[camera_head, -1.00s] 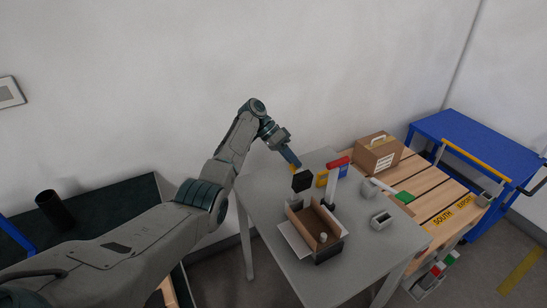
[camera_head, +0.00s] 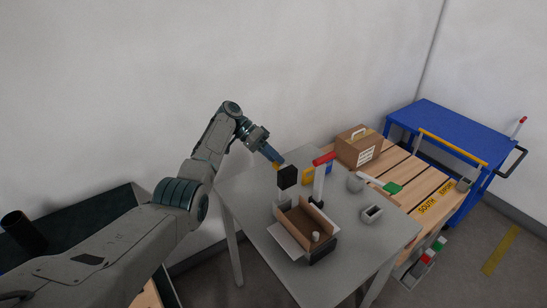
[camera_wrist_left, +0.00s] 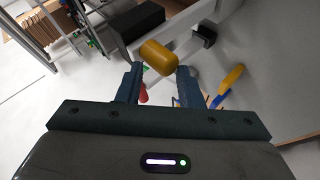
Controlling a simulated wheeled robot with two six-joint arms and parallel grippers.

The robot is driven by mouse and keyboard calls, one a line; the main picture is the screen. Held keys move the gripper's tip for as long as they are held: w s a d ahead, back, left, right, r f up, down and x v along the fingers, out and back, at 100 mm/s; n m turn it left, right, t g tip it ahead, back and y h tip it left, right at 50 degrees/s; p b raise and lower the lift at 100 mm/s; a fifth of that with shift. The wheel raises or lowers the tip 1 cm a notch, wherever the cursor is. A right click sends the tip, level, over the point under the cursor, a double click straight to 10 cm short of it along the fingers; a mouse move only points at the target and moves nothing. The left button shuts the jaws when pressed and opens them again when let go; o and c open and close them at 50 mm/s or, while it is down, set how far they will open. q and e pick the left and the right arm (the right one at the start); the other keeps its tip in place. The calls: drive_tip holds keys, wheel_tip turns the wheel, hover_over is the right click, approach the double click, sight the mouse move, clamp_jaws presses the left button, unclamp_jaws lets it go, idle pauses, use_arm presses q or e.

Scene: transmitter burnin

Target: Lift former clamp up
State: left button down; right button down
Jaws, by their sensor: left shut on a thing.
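The clamp on the grey table (camera_head: 370,255) has a black block (camera_head: 287,177) on a grey upright (camera_head: 282,202), beside an open cardboard box (camera_head: 308,225). My left gripper (camera_head: 278,164) reaches down from the left to the clamp's top, at a small yellow handle. In the left wrist view the yellow handle (camera_wrist_left: 158,56) lies between the fingertips of my left gripper (camera_wrist_left: 158,76), which is shut on it. The black block (camera_wrist_left: 135,28) is just beyond it. The handle is mostly hidden in the head view. My right gripper is not in view.
A red-handled lever (camera_head: 324,159) on a white post stands close to the right of the clamp. A yellow piece (camera_head: 308,175) sits behind. A wooden pallet (camera_head: 405,190) with a carton (camera_head: 358,147) stands beyond, before a blue cart (camera_head: 455,130).

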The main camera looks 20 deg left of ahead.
use_arm(q)
drive_tip(key=f, duration=0.1)
drive_tip(key=s+f, duration=0.1)
drive_tip(key=shift+a+f, duration=0.1)
drive_tip(key=shift+f, duration=0.3)
drive_tip(key=c, duration=1.2)
unclamp_jaws()
drive_tip(key=shift+w+f, duration=0.1)
drive_tip(key=shift+o, duration=0.8)
drive_tip(key=shift+w, duration=0.15)
drive_tip(key=shift+c, duration=0.7)
drive_tip(key=b, duration=0.4)
approach(274, 166)
drive_tip(key=w, duration=0.3)
drive_tip(key=shift+s+a+r, duration=0.25)
drive_tip(key=shift+a+r, duration=0.15)
drive_tip(key=shift+r, duration=0.05)
